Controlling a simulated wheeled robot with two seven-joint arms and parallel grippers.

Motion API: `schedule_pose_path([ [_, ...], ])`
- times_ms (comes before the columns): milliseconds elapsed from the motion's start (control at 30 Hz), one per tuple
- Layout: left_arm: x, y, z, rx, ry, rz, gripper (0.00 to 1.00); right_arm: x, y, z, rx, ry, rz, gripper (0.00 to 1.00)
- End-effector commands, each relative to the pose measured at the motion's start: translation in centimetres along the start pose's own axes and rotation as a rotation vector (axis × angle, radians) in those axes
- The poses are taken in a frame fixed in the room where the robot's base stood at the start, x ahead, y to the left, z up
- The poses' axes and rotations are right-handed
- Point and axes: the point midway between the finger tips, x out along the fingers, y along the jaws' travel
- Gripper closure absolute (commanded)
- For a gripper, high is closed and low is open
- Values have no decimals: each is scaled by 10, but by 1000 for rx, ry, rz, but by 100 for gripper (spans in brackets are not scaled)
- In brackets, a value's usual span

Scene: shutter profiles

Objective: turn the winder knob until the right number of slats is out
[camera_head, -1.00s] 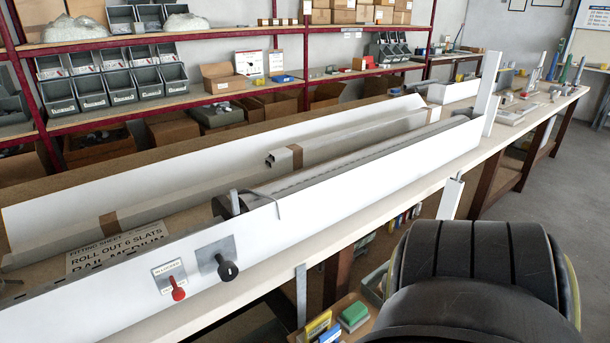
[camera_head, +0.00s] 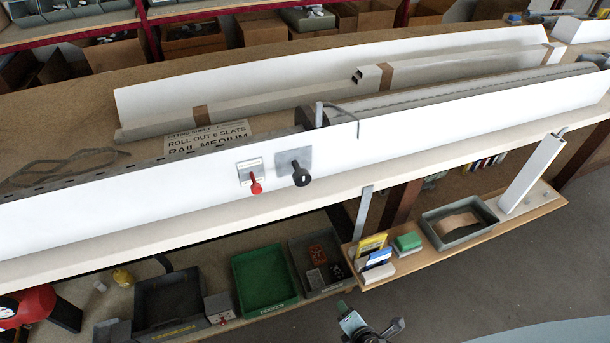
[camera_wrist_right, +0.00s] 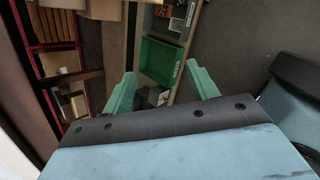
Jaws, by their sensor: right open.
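The black winder knob (camera_head: 301,178) sits on a grey plate on the front of the long white panel (camera_head: 440,140). A red lever (camera_head: 256,187) hangs to its left on a labelled plate. Behind the panel, a grey slatted roll (camera_head: 430,100) extends to the right; I cannot tell how many slats are out. A sheet (camera_head: 208,138) reads "ROLL OUT 6 SLATS", "RAIL MEDIUM". My right gripper (camera_wrist_right: 161,72) is open in the right wrist view, its green fingers apart and empty, away from the knob. My left gripper is not in view.
A pale rail (camera_head: 290,95) lies behind the roll. Below the bench are a green bin (camera_head: 265,280), grey bins (camera_head: 172,302) and a wooden shelf (camera_head: 400,268) with small boxes, a grey tray (camera_head: 460,225) and a white profile (camera_head: 531,172). The front of the knob looks clear.

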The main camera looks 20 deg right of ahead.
Motion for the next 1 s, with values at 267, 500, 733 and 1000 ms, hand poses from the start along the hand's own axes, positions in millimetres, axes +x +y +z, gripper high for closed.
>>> schedule_pose_path([
  [267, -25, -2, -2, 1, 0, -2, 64, -91, 208, 56, -868, -429, 382, 41],
  [500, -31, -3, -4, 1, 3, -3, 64, -149, 278, 75, -1156, -709, 454, 41],
  [733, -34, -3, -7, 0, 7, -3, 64, -140, 300, 83, -1184, -744, 456, 41],
  [1000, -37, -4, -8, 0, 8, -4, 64, -100, 338, 99, -1180, -741, 456, 41],
])
